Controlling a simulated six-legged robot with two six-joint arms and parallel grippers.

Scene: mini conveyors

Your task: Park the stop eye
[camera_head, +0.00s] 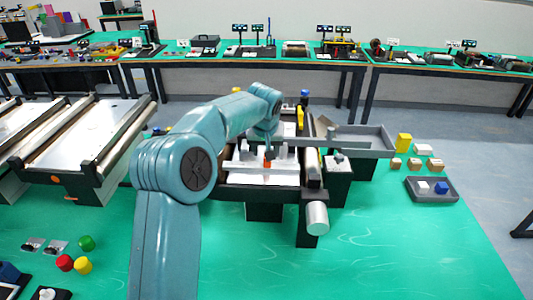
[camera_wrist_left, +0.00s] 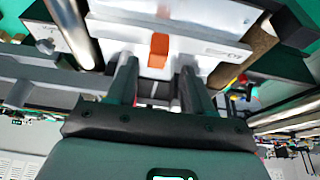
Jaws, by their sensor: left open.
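My left gripper (camera_head: 266,148) points down over the middle conveyor (camera_head: 258,181). In the left wrist view its two fingers (camera_wrist_left: 156,82) are apart, with nothing seen held between them. A small orange-red block (camera_head: 267,162) is just below the fingertips, among white metal parts. It also shows in the left wrist view as an orange patch (camera_wrist_left: 159,48), just beyond the gap between the fingers. I cannot tell which part is the stop eye. My arm hides part of the conveyor. My right gripper is not in view.
A grey chute (camera_head: 365,141) stands beside the conveyor on the right. A grey cylinder (camera_head: 317,218) juts from its near right corner. A dark tray (camera_head: 432,190) holds a white and a blue piece. The green mat at front right is clear.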

